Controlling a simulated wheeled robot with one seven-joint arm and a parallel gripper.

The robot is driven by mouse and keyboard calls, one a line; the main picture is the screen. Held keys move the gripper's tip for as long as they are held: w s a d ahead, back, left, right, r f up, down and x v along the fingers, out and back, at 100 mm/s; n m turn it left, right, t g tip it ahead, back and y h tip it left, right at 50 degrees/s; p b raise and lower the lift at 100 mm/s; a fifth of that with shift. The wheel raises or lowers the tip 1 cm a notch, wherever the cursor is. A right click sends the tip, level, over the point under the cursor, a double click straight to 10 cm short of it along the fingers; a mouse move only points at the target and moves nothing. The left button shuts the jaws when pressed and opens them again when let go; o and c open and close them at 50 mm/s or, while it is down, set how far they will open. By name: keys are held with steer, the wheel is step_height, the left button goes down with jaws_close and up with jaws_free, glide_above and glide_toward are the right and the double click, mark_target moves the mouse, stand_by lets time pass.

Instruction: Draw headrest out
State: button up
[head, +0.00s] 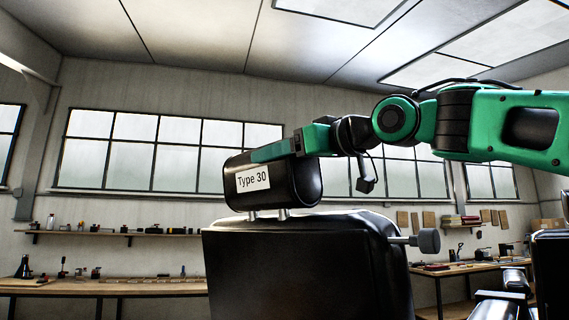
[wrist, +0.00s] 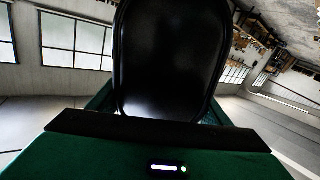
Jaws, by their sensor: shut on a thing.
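The black headrest (head: 290,185) with a white "Type 30" label sits just above the black chair backrest (head: 300,265) in the head view. Two short lengths of metal post (head: 283,214) show between headrest and backrest. My gripper (head: 278,150) comes from the right and is shut on the headrest, with a green finger along its upper front side. In the wrist view the headrest (wrist: 168,60) fills the middle, between the green fingers. A dark knob (head: 429,241) on a metal rod sticks out from the right side of the backrest. The lower posts are hidden.
A wall shelf (head: 110,234) with small items and a workbench (head: 100,287) stand at the back left. Another bench (head: 465,268) is at the back right. Part of another dark padded object (head: 552,262) shows at the right edge. The space above the headrest is clear.

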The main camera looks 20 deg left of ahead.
steer(key=shift+s+a+r, duration=0.15)
steer(key=shift+s+r, duration=0.15)
steer(key=shift+r, duration=1.55)
steer(key=shift+s+a+r, duration=0.15)
steer(key=shift+s+r, duration=0.2)
steer(key=shift+r, duration=1.5)
steer(key=shift+s+a+r, duration=0.15)
steer(key=shift+s+r, duration=0.15)
steer(key=shift+r, duration=1.55)
steer(key=shift+s+a+r, duration=0.1)
steer(key=shift+r, duration=0.6)
steer(key=shift+s+a+r, duration=0.1)
steer(key=shift+r, duration=0.6)
steer(key=shift+d, duration=0.1)
